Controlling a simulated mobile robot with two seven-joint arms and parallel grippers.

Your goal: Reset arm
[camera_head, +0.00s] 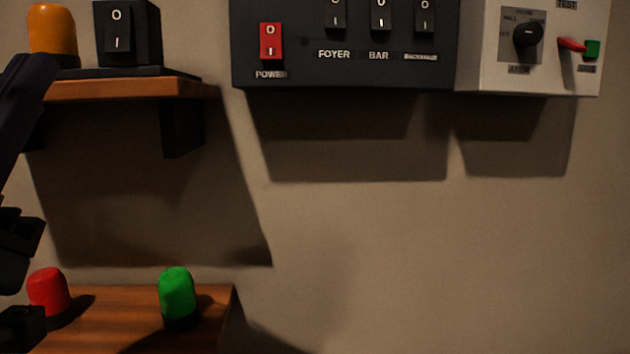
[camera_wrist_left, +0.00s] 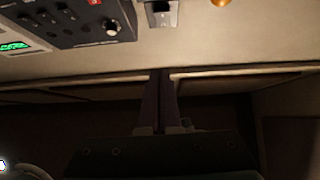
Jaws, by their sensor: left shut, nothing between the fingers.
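My left gripper (camera_head: 38,62) reaches up along the left edge of the head view, its dark fingers in front of the wall shelf's left end. In the left wrist view its two fingers (camera_wrist_left: 158,74) lie together, shut and empty. The rest of my left arm is mostly cut off by the picture's edge. My right gripper does not show.
A wooden wall shelf (camera_head: 130,89) bears an orange dome (camera_head: 52,30) and a black rocker switch (camera_head: 127,32). A dark switch panel (camera_head: 345,72) and a light box (camera_head: 482,75) hang right. Below are a red dome (camera_head: 48,290) and green dome (camera_head: 177,291). The lower right wall is clear.

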